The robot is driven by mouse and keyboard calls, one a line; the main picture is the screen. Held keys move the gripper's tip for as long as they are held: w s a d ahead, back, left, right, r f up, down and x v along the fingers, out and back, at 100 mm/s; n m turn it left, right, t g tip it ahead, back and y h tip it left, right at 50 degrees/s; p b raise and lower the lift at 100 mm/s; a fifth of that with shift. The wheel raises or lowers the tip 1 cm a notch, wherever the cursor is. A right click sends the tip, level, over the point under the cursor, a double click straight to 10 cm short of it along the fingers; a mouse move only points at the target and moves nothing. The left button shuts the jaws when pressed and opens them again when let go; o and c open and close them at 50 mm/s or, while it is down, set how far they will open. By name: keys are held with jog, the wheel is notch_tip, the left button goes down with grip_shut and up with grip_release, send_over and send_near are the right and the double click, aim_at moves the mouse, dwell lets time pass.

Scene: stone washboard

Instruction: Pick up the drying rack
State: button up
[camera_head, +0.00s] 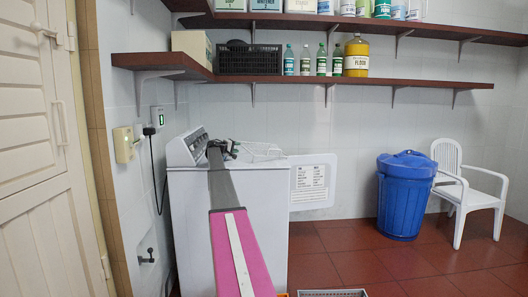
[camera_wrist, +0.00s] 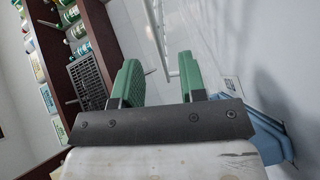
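The drying rack (camera_head: 260,150) looks like a white wire frame lying on top of the white washing machine (camera_head: 250,215), just right of my gripper (camera_head: 222,148). In the wrist view, thin white bars (camera_wrist: 157,32), likely part of the rack, run down from the top edge towards the space between my fingers. My gripper (camera_wrist: 160,68) is open there, with two green finger pads set apart. Nothing is clearly held. I cannot tell whether the fingers touch the rack; part of it is hidden behind the gripper in the head view.
Brown wall shelves (camera_head: 330,81) hold a black crate (camera_head: 250,60), bottles and boxes above the machine. A blue lidded bin (camera_head: 405,195) and a white chair (camera_head: 468,190) stand at the right. A white door (camera_head: 40,150) is at the left.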

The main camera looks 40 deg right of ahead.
aim_at(246, 146)
jog(key=x, duration=0.8)
jog(key=shift+d+r, duration=0.1)
grip_shut()
